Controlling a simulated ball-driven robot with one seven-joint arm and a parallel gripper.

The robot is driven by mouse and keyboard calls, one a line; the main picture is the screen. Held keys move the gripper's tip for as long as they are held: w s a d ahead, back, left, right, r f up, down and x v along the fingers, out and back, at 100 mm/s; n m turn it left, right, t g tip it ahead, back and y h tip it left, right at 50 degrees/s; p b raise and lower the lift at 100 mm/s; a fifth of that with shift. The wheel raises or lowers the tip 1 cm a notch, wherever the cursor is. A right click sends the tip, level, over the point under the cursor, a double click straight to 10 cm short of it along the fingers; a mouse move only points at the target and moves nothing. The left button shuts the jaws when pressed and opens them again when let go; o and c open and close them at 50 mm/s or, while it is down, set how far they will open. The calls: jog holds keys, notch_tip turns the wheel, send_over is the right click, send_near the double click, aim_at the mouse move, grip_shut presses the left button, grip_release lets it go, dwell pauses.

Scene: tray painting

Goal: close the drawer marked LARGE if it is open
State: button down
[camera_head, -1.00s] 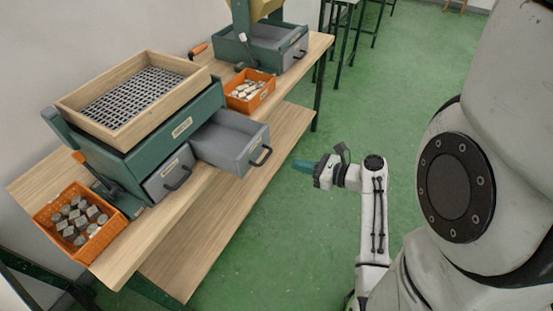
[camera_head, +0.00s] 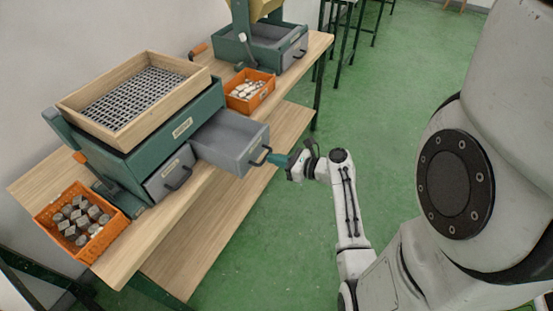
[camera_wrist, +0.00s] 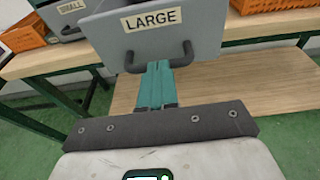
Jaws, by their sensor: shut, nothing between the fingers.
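The drawer marked LARGE (camera_wrist: 206,30) is grey with a dark bar handle (camera_wrist: 190,50). In the head view this drawer (camera_head: 233,143) stands pulled out from the green sieve unit (camera_head: 182,128) on the bench. My gripper (camera_wrist: 156,68) has teal fingers, shut and empty, with their tips at the handle in the wrist view. In the head view my gripper (camera_head: 274,158) is right in front of the handle. I cannot tell whether the tips touch the handle or the drawer front.
A second drawer (camera_head: 170,174), marked SMALL in the wrist view, sits beside it and looks closed. An orange crate of metal pieces (camera_head: 68,241) and an orange bin of pale pieces (camera_head: 259,99) stand on the bench. A lower shelf (camera_head: 187,268) juts out below. Green floor is free to the right.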

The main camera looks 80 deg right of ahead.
aim_at(230, 148)
jog(key=r+x, duration=0.1)
jog(key=x, duration=0.4)
jog(key=r+x, duration=0.1)
jog(key=x, duration=0.5)
jog(key=r+p+x, duration=0.1)
jog(key=x, duration=0.4)
jog(key=shift+w+d+r, duration=0.15)
jog(key=shift+w, duration=0.6)
jog(key=shift+w+r, duration=0.1)
jog(key=shift+w, duration=0.2)
jog(key=shift+w+r, duration=0.1)
